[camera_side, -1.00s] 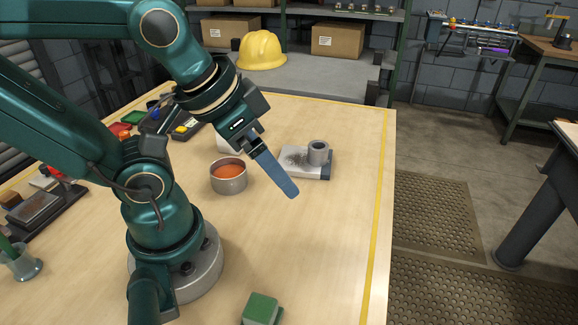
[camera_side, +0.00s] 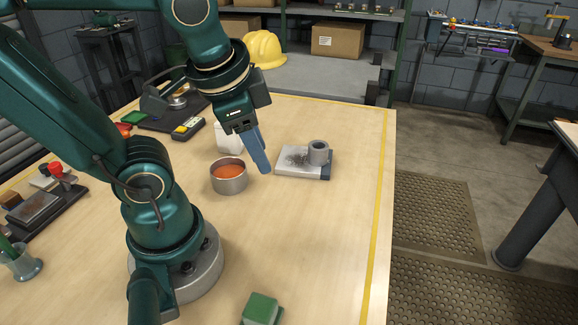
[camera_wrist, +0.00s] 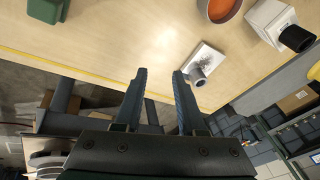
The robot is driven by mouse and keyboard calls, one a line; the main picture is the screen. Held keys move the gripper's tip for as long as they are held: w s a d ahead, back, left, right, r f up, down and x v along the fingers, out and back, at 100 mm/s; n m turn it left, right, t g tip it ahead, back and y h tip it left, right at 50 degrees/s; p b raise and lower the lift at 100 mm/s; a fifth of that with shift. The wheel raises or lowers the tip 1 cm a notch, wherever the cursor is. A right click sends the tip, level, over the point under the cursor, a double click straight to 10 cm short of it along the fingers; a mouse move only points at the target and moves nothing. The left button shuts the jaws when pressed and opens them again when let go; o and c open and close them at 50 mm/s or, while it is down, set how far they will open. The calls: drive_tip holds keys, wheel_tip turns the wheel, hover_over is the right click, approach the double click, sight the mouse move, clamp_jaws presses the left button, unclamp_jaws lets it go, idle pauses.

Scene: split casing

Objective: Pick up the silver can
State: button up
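The silver can (camera_side: 229,185) is a short, round, open tin with orange contents, standing upright on the wooden bench. It also shows at the top edge of the wrist view (camera_wrist: 233,14), partly cut off. My gripper (camera_side: 266,170) is above the bench, just right of the can in the side view, with its blue fingers pointing down. In the wrist view the two fingers (camera_wrist: 159,72) are apart with nothing between them. The can is away from the fingers there, up and to the right.
A pale plate (camera_side: 293,160) with a grey hollow cylinder (camera_side: 318,153) on it lies right of the can. A white object (camera_side: 230,141) stands close behind the can. A green block (camera_side: 260,308) is at the front. The bench between can and green block is clear.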

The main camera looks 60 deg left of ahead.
sight(229, 176)
drive_tip(key=w+a+f+m+g+y, duration=0.2)
drive_tip(key=a+f+g+y, duration=0.1)
drive_tip(key=a, duration=0.1)
drive_tip(key=w+a+f+m+g+y, duration=0.2)
drive_tip(key=a+f+m+g+y, duration=0.1)
drive_tip(key=a+f+g, duration=0.1)
drive_tip(key=w+a+f+m+g+y, duration=0.2)
drive_tip(key=a+f+m+g, duration=0.1)
drive_tip(key=a+f, duration=0.1)
drive_tip(key=shift+a+f+g+y, duration=0.15)
drive_tip(key=shift+a+g+y, duration=0.25)
drive_tip(key=shift+a, duration=0.2)
drive_tip(key=shift+s+a+f, duration=0.3)
drive_tip(key=shift+s+f, duration=0.05)
drive_tip(key=shift+f, duration=0.05)
drive_tip(key=shift+x, duration=2.15)
drive_tip(key=shift+c, duration=0.2)
clamp_jaws()
drive_tip(key=shift+d, duration=0.1)
